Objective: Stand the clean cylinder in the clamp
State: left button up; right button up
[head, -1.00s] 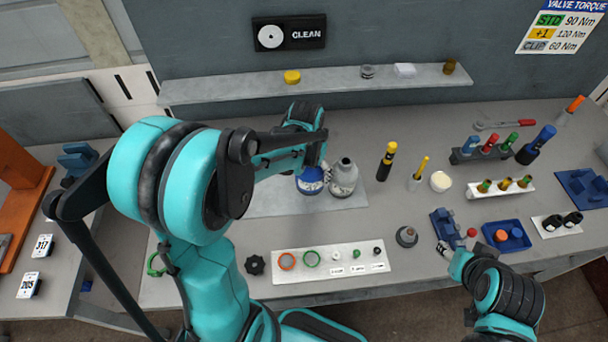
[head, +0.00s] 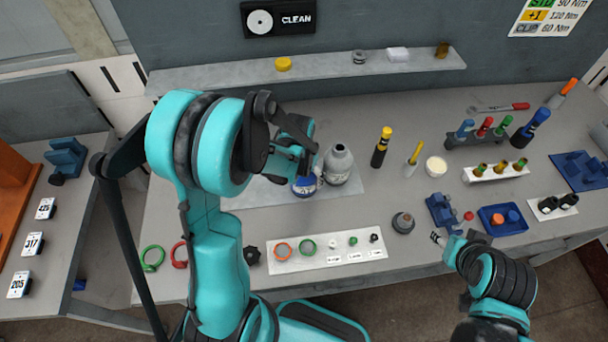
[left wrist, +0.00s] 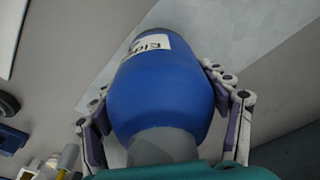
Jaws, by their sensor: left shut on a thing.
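A blue cylinder (head: 305,187) with a white label and a grey neck shows below my left gripper (head: 300,163), which hides its upper part. In the left wrist view the blue cylinder (left wrist: 165,95) fills the space between the two fingers, and the gripper is shut on it. I cannot tell whether its base touches the grey mat. A grey cylinder (head: 338,168) stands upright just right of it. A blue clamp-like fixture (head: 65,158) sits on the left side table. My right gripper (head: 440,239) is near the bench's front edge; its fingers are too small to read.
A "CLEAN" sign (head: 279,18) with a pale disc hangs above the shelf (head: 330,74). A white strip (head: 330,250) with rings and small parts lies in front. A blue fixture (head: 441,209), a blue tray (head: 505,219) and tube racks (head: 495,172) occupy the right.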

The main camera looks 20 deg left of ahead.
pick_arm(q)
jog(key=shift+f, duration=0.1)
jog(key=o, duration=1.8)
jog(key=shift+o, duration=0.2)
